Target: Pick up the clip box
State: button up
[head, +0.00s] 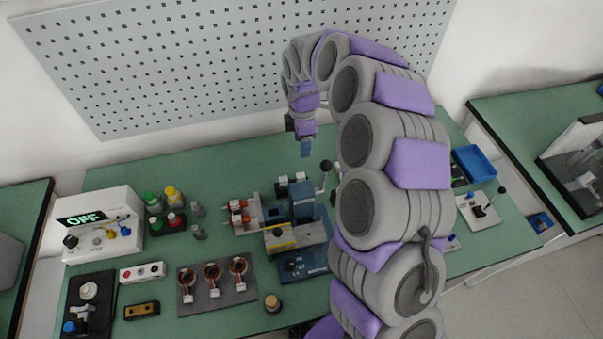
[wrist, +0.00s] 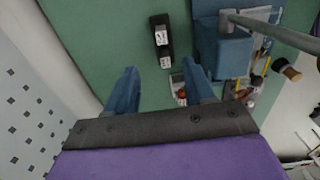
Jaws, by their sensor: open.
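No object carries a readable clip box label, so I cannot tell for sure which one it is. A small black box with white labelled patches (wrist: 160,36) lies on the green bench beyond my fingertips in the wrist view. A black and white item behind the blue press (head: 282,188) in the head view may be the same box. My gripper (wrist: 158,80) is open, its two blue fingers apart, with nothing held between them. In the head view my gripper (head: 305,150) hangs above the back of the bench, pointing down.
The blue press (head: 303,200) with its lever stands beside the black box. A tray with orange and white parts (head: 243,215), a plate of stators (head: 216,285) and a tester reading OFF (head: 100,225) are to the left. My arm hides part of the bench's right side. A pegboard (head: 200,60) stands behind.

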aim_at(300, 175)
jog(key=f, duration=0.3)
jog(key=f+b, duration=0.1)
jog(key=f, duration=0.3)
jog(key=f+b, duration=0.1)
jog(key=f, duration=0.3)
jog(key=shift+s+d+f, duration=0.15)
jog(key=shift+d+f, duration=0.1)
jog(key=shift+d, duration=0.15)
jog(key=shift+a+f+b, duration=0.3)
jog(key=shift+a+f, duration=0.1)
jog(key=shift+a, duration=0.15)
notch_tip(300, 175, down, 4)
jog(key=shift+a+f+b, duration=0.15)
jog(key=shift+f+b, duration=0.05)
jog(key=shift+b, duration=0.5)
jog(key=shift+d+f, duration=0.1)
jog(key=shift+d, duration=0.15)
jog(key=shift+a, duration=0.45)
jog(key=c, duration=0.6)
jog(key=shift+d, duration=0.2)
grip_shut()
